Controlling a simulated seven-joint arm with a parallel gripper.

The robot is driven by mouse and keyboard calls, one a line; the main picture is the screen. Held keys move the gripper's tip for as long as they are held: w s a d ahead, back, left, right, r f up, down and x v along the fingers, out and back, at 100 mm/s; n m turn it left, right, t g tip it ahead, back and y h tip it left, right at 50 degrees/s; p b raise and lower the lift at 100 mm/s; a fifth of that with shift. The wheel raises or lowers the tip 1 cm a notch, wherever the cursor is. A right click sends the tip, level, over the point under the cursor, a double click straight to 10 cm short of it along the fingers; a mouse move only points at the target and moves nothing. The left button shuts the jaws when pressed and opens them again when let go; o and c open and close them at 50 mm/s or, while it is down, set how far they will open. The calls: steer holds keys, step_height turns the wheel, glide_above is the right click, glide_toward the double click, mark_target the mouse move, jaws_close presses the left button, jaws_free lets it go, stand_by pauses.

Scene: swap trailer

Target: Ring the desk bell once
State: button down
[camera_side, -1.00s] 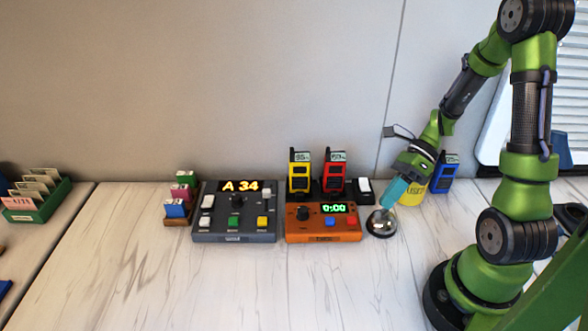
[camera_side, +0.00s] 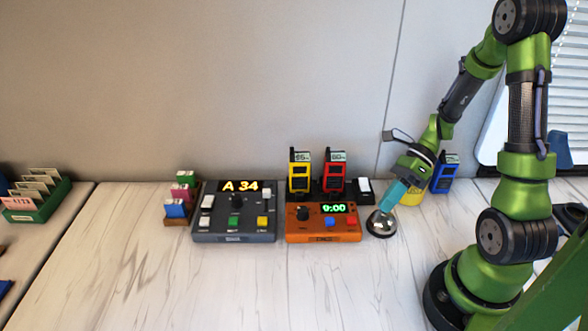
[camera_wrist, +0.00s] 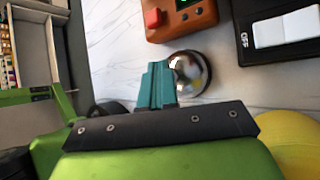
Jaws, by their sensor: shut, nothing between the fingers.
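The desk bell (camera_side: 381,227) is a silver dome on a dark base, standing on the table to the right of the orange box. It also shows in the wrist view (camera_wrist: 195,72), partly hidden behind the fingers. My gripper (camera_side: 384,209) has teal fingers, closed together and empty, tilted down over the top of the bell. In the wrist view the closed fingers (camera_wrist: 157,67) overlap the bell's left side. I cannot tell whether the fingertips touch the bell.
An orange timer box (camera_side: 323,228) reading 0:00 stands just left of the bell. A grey control box (camera_side: 235,231) is farther left. Yellow (camera_side: 299,178), red (camera_side: 335,177) and blue (camera_side: 445,178) radios stand behind. A yellow object (camera_side: 412,197) sits behind my gripper. The front table is clear.

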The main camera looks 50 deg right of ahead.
steer(key=shift+r, duration=1)
step_height(320, 180, up, 5)
stand_by(0.5)
stand_by(0.5)
